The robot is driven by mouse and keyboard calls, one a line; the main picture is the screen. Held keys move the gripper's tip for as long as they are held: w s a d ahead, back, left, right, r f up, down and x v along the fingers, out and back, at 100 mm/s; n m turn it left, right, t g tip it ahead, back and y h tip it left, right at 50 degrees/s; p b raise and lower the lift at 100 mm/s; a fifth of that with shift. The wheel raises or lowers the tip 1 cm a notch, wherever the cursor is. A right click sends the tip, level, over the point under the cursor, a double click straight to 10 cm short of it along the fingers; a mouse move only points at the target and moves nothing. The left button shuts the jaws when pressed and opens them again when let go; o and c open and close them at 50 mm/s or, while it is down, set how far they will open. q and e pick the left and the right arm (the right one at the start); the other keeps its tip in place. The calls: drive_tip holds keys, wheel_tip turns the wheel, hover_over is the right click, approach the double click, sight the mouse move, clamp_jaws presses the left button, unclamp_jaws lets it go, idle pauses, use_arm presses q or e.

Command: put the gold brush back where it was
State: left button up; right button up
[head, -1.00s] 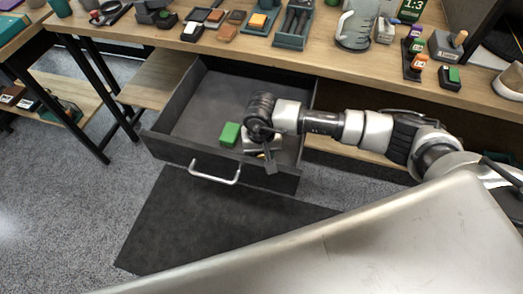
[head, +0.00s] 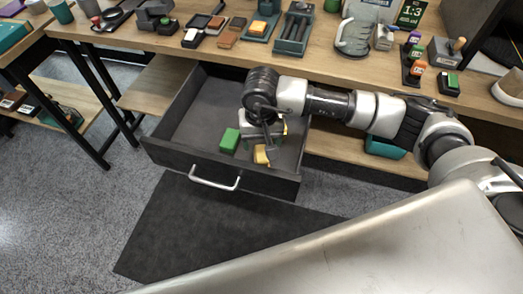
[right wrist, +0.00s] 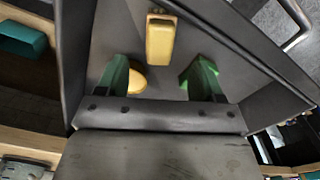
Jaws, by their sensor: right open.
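A gold brush-like block (head: 262,154) lies on the floor of the open dark drawer (head: 190,163), near its front right. In the right wrist view the gold block (right wrist: 160,42) lies ahead of the fingers, apart from them. My right gripper (right wrist: 160,78) is open and empty inside the drawer, pointing down; it also shows in the head view (head: 265,140). A rounded yellow piece (right wrist: 137,81) is partly hidden behind one finger. My left gripper is out of view.
The drawer's left half is clear.

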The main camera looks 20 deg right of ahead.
sight(261, 154)
drive_tip(key=shift+r, duration=1.85)
